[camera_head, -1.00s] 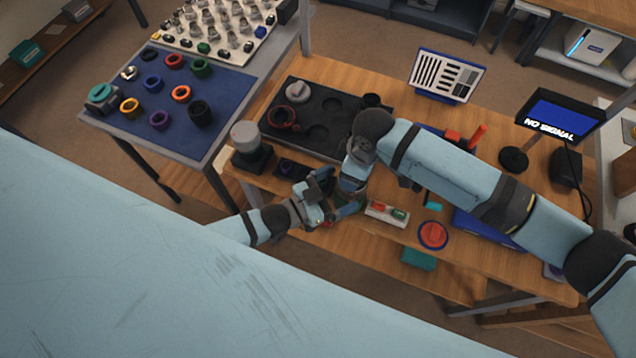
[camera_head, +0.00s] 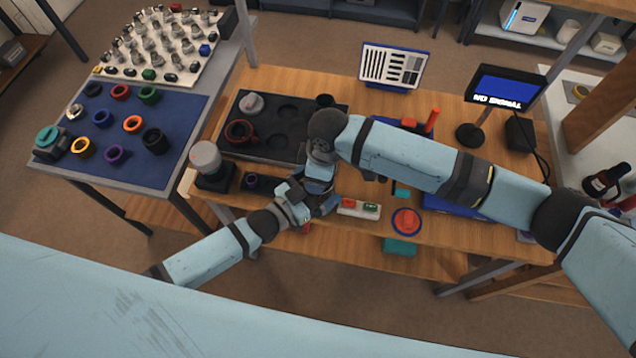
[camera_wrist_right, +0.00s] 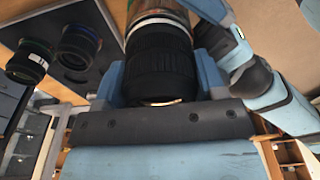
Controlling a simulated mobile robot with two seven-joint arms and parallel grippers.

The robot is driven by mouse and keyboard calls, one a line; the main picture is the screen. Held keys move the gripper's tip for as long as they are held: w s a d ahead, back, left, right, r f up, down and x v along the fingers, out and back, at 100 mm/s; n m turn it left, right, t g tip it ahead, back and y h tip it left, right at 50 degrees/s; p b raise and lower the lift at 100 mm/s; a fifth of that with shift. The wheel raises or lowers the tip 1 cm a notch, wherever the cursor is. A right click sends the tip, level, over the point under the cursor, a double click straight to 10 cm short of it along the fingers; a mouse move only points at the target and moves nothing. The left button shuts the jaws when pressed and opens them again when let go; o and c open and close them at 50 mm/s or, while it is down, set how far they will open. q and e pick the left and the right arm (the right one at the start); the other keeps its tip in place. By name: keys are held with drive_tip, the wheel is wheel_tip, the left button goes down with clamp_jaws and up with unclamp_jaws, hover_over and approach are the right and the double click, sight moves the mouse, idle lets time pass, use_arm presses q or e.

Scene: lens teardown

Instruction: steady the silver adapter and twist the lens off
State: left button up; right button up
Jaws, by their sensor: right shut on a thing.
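In the right wrist view, a black ribbed lens (camera_wrist_right: 160,62) sits between the two blue fingers of my right gripper (camera_wrist_right: 158,88), which is shut on it. The silver adapter (camera_wrist_right: 157,20) shows as a bright ring at the lens's far end. My left gripper (camera_wrist_right: 208,15) comes in from the right of that view, with a blue finger beside the ring. Whether it grips the ring is not clear. In the head view, my left gripper (camera_head: 304,197) meets my right gripper (camera_head: 320,190) above the table's front part. The lens and adapter are hidden there by my arms.
A dark tray (camera_head: 215,137) with round recesses lies behind the grippers. A grey-topped round device (camera_head: 206,160) stands to the left. A small white tray (camera_head: 352,209) and a red round button (camera_head: 406,221) are to the right. The wooden table's (camera_head: 440,243) front edge is close.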

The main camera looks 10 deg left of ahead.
use_arm(q)
drive_tip(key=shift+s, duration=0.1)
drive_tip(key=v, duration=1.2)
drive_tip(key=shift+r, duration=0.1)
use_arm(e)
drive_tip(key=o, duration=1.2)
drive_tip(key=r, duration=0.4)
drive_tip(key=d+r+b, duration=0.1)
drive_tip(key=r, duration=0.7)
drive_tip(key=shift+d+r, duration=0.25)
drive_tip(key=shift+r, duration=0.1)
use_arm(q)
drive_tip(key=shift+f, duration=0.75)
use_arm(e)
drive_tip(key=shift+d+r, duration=0.1)
drive_tip(key=shift+r, duration=0.45)
